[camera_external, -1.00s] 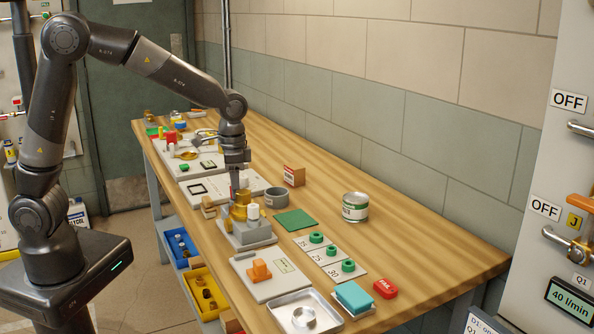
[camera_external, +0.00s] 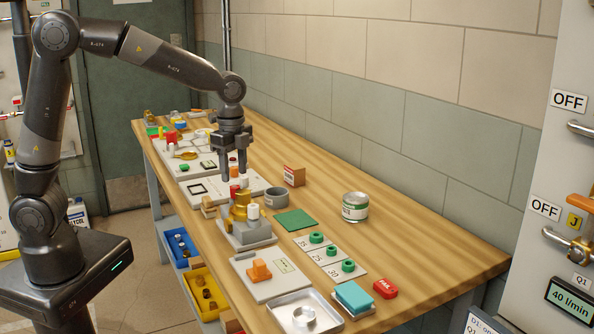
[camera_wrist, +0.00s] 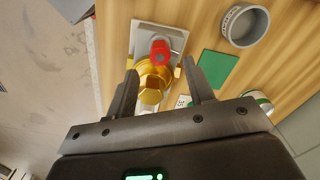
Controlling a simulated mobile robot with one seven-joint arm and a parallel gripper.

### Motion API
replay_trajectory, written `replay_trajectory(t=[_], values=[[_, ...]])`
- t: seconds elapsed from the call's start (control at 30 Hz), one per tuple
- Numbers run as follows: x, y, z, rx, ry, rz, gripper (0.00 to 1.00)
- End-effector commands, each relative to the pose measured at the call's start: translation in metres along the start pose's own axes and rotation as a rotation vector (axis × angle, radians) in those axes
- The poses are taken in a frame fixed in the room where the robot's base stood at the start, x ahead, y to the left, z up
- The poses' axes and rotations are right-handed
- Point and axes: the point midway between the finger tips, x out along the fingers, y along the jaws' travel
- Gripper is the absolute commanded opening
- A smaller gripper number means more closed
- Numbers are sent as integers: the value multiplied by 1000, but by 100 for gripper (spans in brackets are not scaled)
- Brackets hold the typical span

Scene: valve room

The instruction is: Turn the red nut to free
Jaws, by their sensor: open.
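The red nut (camera_external: 234,190) shows as a small red piece at the brass valve body (camera_external: 241,206) on the bench. In the wrist view the red piece (camera_wrist: 160,50) is beside the top of the brass body (camera_wrist: 151,88), over a grey base plate (camera_wrist: 147,30). My gripper (camera_external: 235,178) is open and empty, just above the valve, fingers pointing down. In the wrist view its fingers (camera_wrist: 160,76) are spread on either side of the brass body. I cannot tell whether any finger touches it. The nut's exact shape is too small to tell.
A grey cup (camera_external: 277,197), a green mat (camera_external: 295,221) and a can (camera_external: 355,207) stand right of the valve. In front are an orange part on a plate (camera_external: 259,270) and a metal tray (camera_external: 307,318). Yellow (camera_external: 207,290) and blue bins sit below the bench edge.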

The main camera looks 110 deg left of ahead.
Motion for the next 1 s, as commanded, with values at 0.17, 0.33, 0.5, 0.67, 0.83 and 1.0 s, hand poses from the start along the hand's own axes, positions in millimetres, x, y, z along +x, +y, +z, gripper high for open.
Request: replay_trajectory(t=[0.17,0.33,0.5,0.67,0.83,1.0], values=[[-38,0,0,-1,2,-3,49],[-69,5,-1,-3,5,-5,49],[-79,38,-7,-30,41,-29,49],[-88,68,-11,-55,74,-48,49],[-96,99,-12,-81,110,-64,49],[-102,130,-10,-107,149,-79,49]])
